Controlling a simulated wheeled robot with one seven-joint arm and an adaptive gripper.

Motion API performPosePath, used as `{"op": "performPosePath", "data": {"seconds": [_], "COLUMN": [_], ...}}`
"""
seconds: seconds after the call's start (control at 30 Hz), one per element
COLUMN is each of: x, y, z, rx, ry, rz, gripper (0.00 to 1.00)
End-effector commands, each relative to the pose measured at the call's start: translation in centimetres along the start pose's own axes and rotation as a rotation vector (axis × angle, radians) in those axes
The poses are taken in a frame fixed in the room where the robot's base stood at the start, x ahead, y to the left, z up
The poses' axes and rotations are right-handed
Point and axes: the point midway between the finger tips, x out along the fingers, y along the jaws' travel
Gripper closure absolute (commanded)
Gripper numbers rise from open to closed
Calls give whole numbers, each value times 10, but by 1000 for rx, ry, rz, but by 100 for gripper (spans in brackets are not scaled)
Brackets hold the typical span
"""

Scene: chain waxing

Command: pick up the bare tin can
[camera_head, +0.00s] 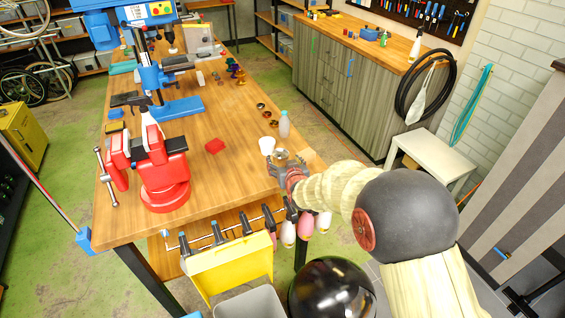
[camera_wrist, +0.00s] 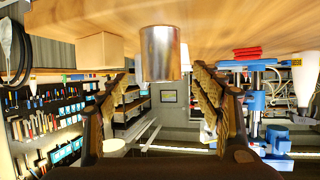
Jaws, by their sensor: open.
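The bare tin can (camera_head: 281,155) stands upright near the right edge of the wooden workbench (camera_head: 235,180). It is a plain, shiny metal cylinder without a label. In the wrist view, which is upside down, the can (camera_wrist: 160,53) is in the upper middle, ahead of my gripper (camera_wrist: 158,80) and in line with the gap between the spread fingers. No finger visibly touches it. In the head view my gripper (camera_head: 290,172) is low at the bench edge, just in front of the can and partly hiding its lower part. The jaws are open and empty.
A white cup (camera_head: 267,145) stands close left of the can, and a clear bottle (camera_head: 284,124) behind. A pale block (camera_wrist: 100,50) is beside the can. Bottles hang below the bench edge.

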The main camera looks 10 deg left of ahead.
Motion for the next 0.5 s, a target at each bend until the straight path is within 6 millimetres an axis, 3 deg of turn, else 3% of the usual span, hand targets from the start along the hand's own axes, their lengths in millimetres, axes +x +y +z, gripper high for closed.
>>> {"op": "performPosePath", "data": {"seconds": [0.2,0.5], "x": [28,33], "y": [-1,-1], "z": [-1,-3], "rx": [0,0], "ry": [-2,-1], "rz": [0,0], "gripper": [35,35]}}
